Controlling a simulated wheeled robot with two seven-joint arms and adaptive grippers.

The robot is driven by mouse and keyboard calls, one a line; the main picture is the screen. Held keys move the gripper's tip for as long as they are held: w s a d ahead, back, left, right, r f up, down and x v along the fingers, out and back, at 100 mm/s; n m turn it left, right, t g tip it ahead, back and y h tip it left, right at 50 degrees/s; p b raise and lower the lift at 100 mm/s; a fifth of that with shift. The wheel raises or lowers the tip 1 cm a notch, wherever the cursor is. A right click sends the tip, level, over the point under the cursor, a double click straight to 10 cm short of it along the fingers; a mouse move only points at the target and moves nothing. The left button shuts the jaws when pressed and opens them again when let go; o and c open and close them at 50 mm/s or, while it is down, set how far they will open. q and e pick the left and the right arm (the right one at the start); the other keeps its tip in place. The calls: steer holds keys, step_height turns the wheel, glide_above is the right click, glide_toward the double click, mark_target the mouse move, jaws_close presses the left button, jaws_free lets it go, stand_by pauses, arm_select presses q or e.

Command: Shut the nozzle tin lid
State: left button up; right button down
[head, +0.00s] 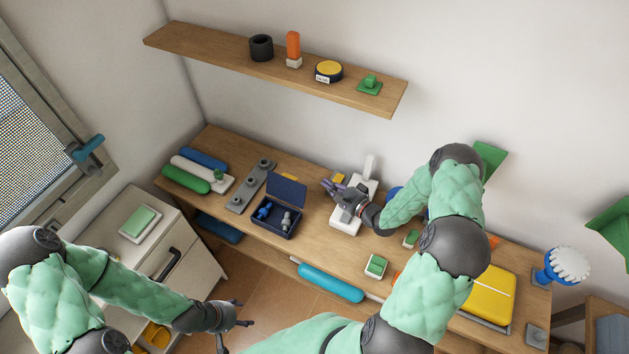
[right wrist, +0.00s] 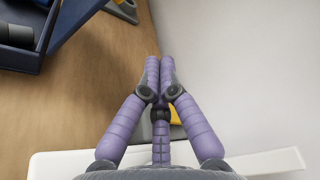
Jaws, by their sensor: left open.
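The nozzle tin (head: 276,229) is a small dark blue box on the wooden bench, with its lid (head: 287,189) standing up open at the back. A blue piece (head: 264,210) and a grey piece (head: 286,220) lie inside. Part of the tin (right wrist: 18,57) and its raised lid (right wrist: 75,20) show at the upper left of the right wrist view. My right gripper (head: 328,188) is right of the tin, apart from it; its purple fingers (right wrist: 160,62) are drawn together with nothing seen between them. My left gripper (head: 240,314) is open and empty, low in front of the bench.
A white device (head: 345,222) stands close by my right gripper. Left of the tin are a grey strip with knobs (head: 250,187) and several rolls (head: 185,179). A wall shelf (head: 220,46) hangs above. A white drawer cabinet (head: 150,250) stands at the left.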

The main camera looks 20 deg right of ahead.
mark_target(288, 188)
steer(key=w+a, duration=0.6)
steer(key=shift+w+r, duration=0.15)
steer(key=shift+r, duration=0.05)
stand_by(0.4)
